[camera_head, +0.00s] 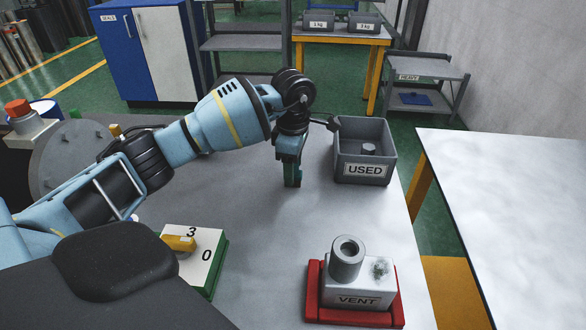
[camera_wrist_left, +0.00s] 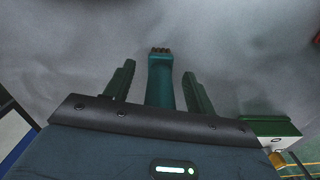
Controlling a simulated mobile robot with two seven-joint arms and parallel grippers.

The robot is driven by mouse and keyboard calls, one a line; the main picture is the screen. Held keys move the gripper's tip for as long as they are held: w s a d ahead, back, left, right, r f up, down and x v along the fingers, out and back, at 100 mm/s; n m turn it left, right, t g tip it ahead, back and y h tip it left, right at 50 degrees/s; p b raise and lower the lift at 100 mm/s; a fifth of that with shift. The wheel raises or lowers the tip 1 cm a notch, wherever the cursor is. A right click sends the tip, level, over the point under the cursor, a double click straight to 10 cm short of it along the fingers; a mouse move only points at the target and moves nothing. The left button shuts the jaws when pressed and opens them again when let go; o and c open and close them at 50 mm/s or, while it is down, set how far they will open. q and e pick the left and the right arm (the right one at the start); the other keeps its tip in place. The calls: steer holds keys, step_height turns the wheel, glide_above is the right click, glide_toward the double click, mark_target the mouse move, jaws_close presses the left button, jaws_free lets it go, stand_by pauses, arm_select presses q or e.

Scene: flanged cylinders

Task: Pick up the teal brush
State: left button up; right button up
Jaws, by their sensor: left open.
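My left gripper (camera_head: 292,180) points down at the grey table, left of the USED bin. It is open. In the left wrist view the teal brush (camera_wrist_left: 160,82) lies between its two dark green fingers, with a gap on each side. The brush has brown bristles at its far end, which reach a little past the fingertips. Its near end is hidden behind the gripper body. In the head view I cannot tell the brush apart from the fingers. My right gripper is not in view.
A grey bin marked USED (camera_head: 364,170) with a small grey part inside stands right of the gripper. A VENT block (camera_head: 358,285) with a flanged cylinder sits on a red base (camera_head: 313,290) in front. A white-topped block (camera_head: 205,250) holds something yellow. The table between them is clear.

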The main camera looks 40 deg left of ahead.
arm_select(q)
steer(key=shift+c, duration=0.4)
steer(key=c, duration=1)
steer(key=shift+r, duration=0.15)
steer(key=shift+c, duration=0.2)
steer(key=shift+r, duration=0.5)
step_height(320, 180, up, 3)
steer(key=shift+f, duration=0.15)
steer(key=s+d+r, duration=0.1)
steer(key=s+d, duration=0.8)
steer(key=s, duration=0.4)
steer(key=shift+d+b, duration=0.2)
steer(key=shift+b, duration=0.2)
steer(key=shift+r, duration=0.1)
